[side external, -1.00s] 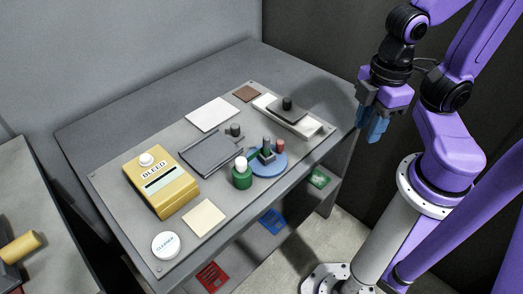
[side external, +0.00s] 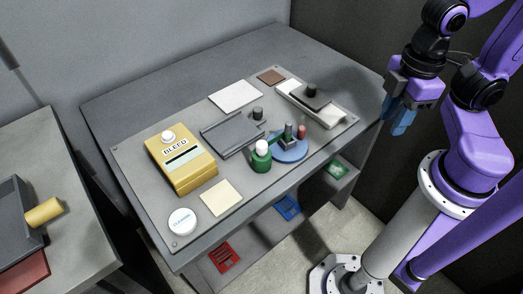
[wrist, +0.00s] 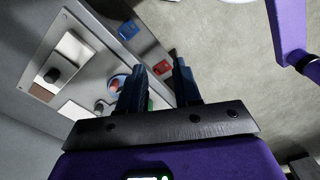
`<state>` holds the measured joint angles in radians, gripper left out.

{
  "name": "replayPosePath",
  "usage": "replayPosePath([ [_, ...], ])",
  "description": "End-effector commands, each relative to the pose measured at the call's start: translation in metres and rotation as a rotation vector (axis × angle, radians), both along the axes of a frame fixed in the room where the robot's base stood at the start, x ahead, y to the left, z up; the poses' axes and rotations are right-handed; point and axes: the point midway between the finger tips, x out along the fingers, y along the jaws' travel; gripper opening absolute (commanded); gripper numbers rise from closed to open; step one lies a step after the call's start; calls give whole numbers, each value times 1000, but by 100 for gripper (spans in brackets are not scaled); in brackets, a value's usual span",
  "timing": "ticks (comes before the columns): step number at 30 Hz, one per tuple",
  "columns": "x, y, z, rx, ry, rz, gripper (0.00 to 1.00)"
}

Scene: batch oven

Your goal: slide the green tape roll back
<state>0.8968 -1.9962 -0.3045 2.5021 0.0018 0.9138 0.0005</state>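A round green piece with a white knob (side external: 261,158) stands near the front edge of the grey board in the side view. It is the only green roll-like thing I see there, but I cannot tell for sure that it is the tape roll. Right beside it is a blue disc (side external: 291,153) bearing a dark upright block and a small red cylinder. My gripper (side external: 400,124) hangs right of the table, clear of everything on it. In the wrist view its fingers (wrist: 159,66) are apart with nothing held; the left finger partly hides the blue disc (wrist: 117,83).
The board (side external: 150,205) also holds a yellow BLEED box (side external: 183,172), a dark grey tray (side external: 228,137), a white CLEANER disc (side external: 182,221) and flat pads. A raised white rail (side external: 318,108) carries a dark knobbed slider. Coloured cards lie on the shelf below.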

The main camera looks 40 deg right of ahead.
Motion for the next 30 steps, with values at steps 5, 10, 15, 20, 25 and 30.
replayPosePath([
  [5,0,0,0,0,0,0,33],
  [10,0,0,0,0,0,-2,53],
  [15,13,10,3,-1,2,-70,54],
  [20,42,34,11,-2,7,-244,54],
  [25,75,63,20,-5,13,-458,54],
  [30,106,91,28,-8,18,-671,54],
])
